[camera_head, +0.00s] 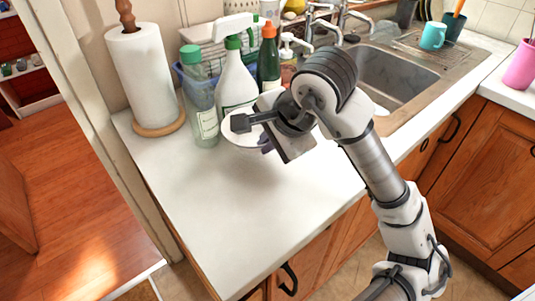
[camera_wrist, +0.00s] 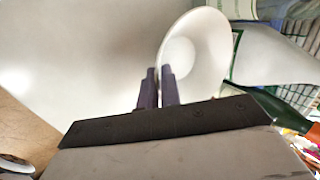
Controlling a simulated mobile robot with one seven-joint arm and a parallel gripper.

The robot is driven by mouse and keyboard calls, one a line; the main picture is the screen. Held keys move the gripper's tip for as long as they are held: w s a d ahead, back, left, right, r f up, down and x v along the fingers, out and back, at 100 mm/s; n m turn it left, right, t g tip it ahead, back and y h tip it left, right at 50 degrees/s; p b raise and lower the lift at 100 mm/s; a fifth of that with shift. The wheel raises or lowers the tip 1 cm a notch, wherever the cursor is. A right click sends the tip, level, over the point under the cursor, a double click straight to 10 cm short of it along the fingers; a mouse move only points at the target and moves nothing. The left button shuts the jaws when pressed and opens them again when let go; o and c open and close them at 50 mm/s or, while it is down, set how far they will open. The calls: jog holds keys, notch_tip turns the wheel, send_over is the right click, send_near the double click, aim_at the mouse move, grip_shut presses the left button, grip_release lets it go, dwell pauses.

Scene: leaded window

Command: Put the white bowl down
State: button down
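The white bowl (camera_head: 237,138) is at the back of the counter, in front of the spray bottle and partly hidden by my wrist in the head view. In the wrist view the bowl (camera_wrist: 205,48) shows its round inside, tilted in the picture. My gripper (camera_head: 266,145) is at the bowl's right side. Its two dark fingers (camera_wrist: 158,76) are close together with the bowl's rim between them. I cannot tell whether the bowl's base touches the counter.
The white counter (camera_head: 225,215) is clear in front of the bowl. Behind stand a white spray bottle (camera_head: 234,78), a green-capped bottle (camera_head: 203,115) and a dark green bottle (camera_head: 269,62). A paper towel roll (camera_head: 146,75) is left; the sink (camera_head: 395,75) is right.

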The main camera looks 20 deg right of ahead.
jog(key=shift+f, duration=1.9)
jog(key=shift+f, duration=0.15)
jog(key=c, duration=1.6)
grip_release()
